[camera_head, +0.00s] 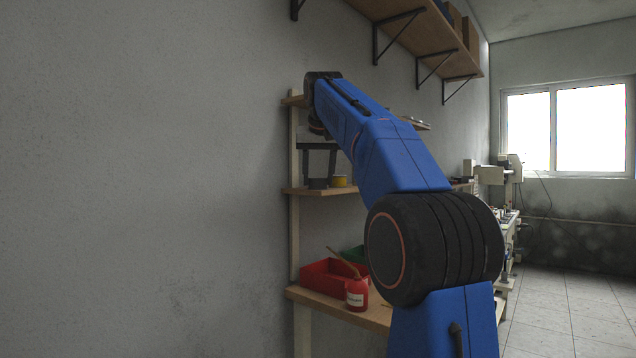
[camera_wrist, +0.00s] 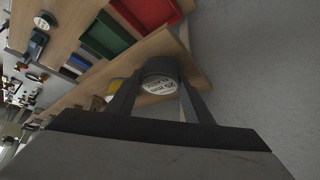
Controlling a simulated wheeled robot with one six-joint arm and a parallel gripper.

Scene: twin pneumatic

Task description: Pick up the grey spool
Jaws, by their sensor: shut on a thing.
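The grey spool (camera_wrist: 160,68) is dark and round, with a white printed label on the face turned to the wrist camera. My gripper (camera_wrist: 160,80) is shut on it, one finger on each side. In the head view the spool (camera_head: 318,184) is small, at the left end of the middle shelf (camera_head: 300,191), with my gripper (camera_head: 319,175) reaching down over it. It is at or very near the shelf surface; I cannot tell if it touches. My fingers hide part of its sides.
A yellow roll (camera_head: 339,181) stands close to the right of the spool. The lower shelf (camera_head: 330,306) holds a red bin (camera_head: 325,275), a green bin and a red oil can (camera_head: 356,294). A wall is close behind and left. A high shelf (camera_head: 430,35) hangs above.

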